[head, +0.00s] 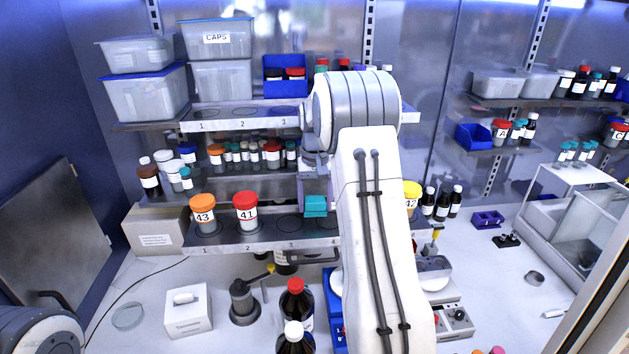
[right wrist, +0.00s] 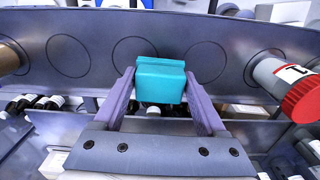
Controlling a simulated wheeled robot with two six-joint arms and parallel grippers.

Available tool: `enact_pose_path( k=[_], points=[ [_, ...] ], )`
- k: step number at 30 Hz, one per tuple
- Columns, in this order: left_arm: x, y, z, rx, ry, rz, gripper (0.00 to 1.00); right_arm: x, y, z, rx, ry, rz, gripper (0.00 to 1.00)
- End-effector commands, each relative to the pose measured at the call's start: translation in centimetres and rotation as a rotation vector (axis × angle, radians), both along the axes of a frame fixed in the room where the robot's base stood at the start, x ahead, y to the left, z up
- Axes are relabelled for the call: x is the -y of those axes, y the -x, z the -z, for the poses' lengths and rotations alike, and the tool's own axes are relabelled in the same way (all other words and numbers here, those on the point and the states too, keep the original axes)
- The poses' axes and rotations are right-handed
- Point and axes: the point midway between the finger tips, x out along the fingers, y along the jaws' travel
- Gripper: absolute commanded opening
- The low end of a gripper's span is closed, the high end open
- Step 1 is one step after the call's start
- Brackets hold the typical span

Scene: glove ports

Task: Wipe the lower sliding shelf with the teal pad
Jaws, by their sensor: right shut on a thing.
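The teal pad (head: 316,206) is between the fingers of my right gripper (head: 315,196), over the lower sliding shelf (head: 262,242). The right wrist view shows the shut fingers (right wrist: 158,88) on either side of the pad (right wrist: 160,78), with the shelf's marked circles (right wrist: 130,50) behind it. I cannot tell whether the pad touches the shelf. On this shelf stand an orange-lidded jar 43 (head: 203,214), a red-lidded jar 41 (head: 245,212) and a yellow-lidded jar 42 (head: 412,196). My right arm hides part of the shelf. My left gripper is out of view.
An upper shelf (head: 235,120) is close above, with small bottles (head: 250,155) behind the lower one. Dark bottles (head: 296,305) and a white box (head: 188,308) stand on the bench in front. In the right wrist view, a red-lidded jar (right wrist: 290,88) is right of the pad.

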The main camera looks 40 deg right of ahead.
Motion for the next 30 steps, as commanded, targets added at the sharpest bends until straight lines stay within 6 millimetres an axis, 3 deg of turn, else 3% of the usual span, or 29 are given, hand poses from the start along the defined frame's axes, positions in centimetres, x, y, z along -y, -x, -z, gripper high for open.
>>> enact_pose_path(
  k=[10,19,30],
  points=[
    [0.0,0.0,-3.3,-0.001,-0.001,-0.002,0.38,-0.3,-0.2,-3.5,-0.003,-0.001,-0.005,0.22],
    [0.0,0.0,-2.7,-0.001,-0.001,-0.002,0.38,-0.4,-0.2,-5.3,-0.002,-0.001,-0.006,0.22],
    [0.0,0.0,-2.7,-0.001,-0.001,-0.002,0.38,-0.5,-0.2,-5.4,-0.003,-0.001,-0.006,0.22]
  ],
)
